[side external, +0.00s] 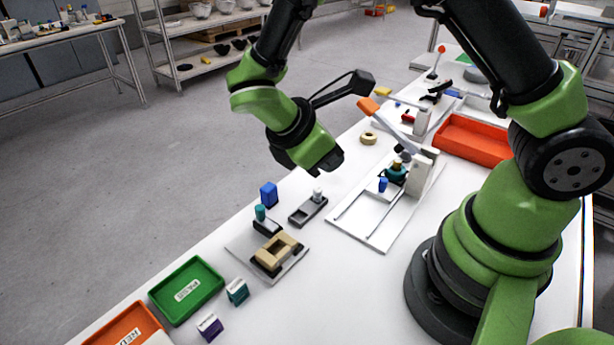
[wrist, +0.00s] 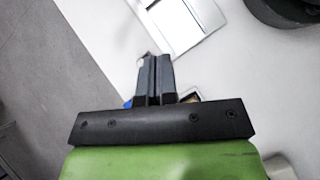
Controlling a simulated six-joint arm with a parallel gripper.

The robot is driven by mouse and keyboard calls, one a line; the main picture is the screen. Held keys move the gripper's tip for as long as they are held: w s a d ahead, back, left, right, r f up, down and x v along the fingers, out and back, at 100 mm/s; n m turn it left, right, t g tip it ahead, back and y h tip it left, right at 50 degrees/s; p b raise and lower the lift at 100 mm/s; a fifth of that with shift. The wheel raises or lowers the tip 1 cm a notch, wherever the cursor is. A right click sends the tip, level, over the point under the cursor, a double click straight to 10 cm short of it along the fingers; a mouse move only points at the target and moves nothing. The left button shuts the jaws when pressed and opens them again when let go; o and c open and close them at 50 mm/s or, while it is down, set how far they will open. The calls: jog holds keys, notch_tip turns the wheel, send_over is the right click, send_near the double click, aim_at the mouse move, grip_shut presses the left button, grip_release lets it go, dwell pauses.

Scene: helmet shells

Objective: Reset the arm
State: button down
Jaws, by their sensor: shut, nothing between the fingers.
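My green and black arm stands at the right of the white table (side external: 330,290) in the side external view. My gripper (wrist: 154,78) shows in the wrist view with its two black fingers together and nothing between them. In the side external view the wrist end hangs above the table's far edge, clear of the objects; the fingers are hard to make out there. Below it stand a blue block (side external: 268,195), a grey holder (side external: 308,209) and a tan block fixture (side external: 278,252) on a grey plate.
A white press-like fixture (side external: 424,176) with an orange-handled lever (side external: 385,115) stands mid-table. A green tray (side external: 187,290) and an orange tray (side external: 125,328) lie at the front left. A red-orange bin (side external: 474,139) is at the back. Small boxes (side external: 237,291) stand near the green tray.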

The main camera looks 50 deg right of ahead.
jog(key=s+r+m+t+y, duration=0.4)
jog(key=s+r+m+t, duration=0.1)
jog(key=r+m, duration=0.3)
jog(key=s+a+r+m+t+y, duration=0.1)
jog(key=s+r+m+t+y, duration=0.4)
jog(key=r+m, duration=0.3)
jog(key=shift+s+r, duration=0.3)
jog(key=shift+r, duration=0.6)
